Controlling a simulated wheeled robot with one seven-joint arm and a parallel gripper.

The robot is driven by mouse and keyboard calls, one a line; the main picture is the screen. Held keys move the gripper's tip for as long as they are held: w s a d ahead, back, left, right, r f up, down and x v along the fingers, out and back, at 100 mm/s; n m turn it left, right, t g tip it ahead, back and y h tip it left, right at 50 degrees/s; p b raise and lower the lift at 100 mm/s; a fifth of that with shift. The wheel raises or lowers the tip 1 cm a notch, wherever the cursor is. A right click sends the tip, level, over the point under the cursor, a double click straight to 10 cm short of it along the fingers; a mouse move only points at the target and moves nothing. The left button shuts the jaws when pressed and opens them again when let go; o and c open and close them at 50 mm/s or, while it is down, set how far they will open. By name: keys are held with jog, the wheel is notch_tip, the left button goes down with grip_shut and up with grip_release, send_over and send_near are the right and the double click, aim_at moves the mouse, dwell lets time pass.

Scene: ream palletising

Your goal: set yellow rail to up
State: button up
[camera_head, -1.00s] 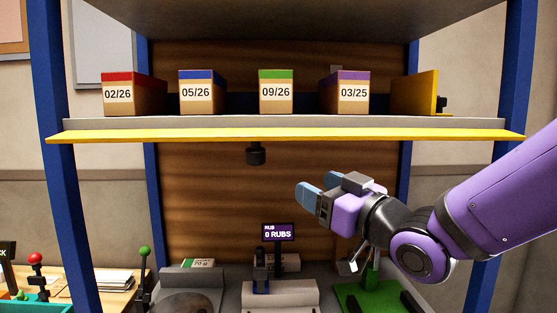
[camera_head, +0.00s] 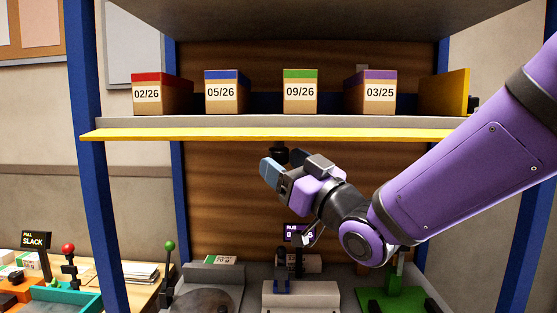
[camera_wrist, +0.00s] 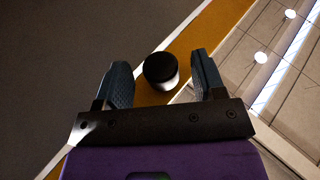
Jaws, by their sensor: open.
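The yellow rail (camera_head: 200,135) runs along the front edge of the shelf, just below its grey lip. It also shows as a yellow strip in the wrist view (camera_wrist: 216,32). A black knob (camera_head: 279,153) hangs under the middle of the rail. In the wrist view the knob (camera_wrist: 159,67) has a pale collar and appears between my fingers, with gaps on both sides. My gripper (camera_head: 269,171) is open just below the knob, its blue fingers pointing up and left; both fingers show in the wrist view (camera_wrist: 160,60). I cannot tell how deep the knob sits between them.
On the shelf stand boxes labelled 02/26 (camera_head: 163,95), 05/26 (camera_head: 227,93), 09/26 (camera_head: 300,92) and 03/25 (camera_head: 372,92). A yellow panel (camera_head: 457,92) stands at the right end. Below are a small display (camera_head: 298,232) and a green-based device (camera_head: 392,297). Blue posts (camera_head: 90,160) flank the shelf.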

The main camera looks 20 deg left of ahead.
jog(key=shift+x, duration=1)
grip_shut()
jog(key=shift+s, duration=0.1)
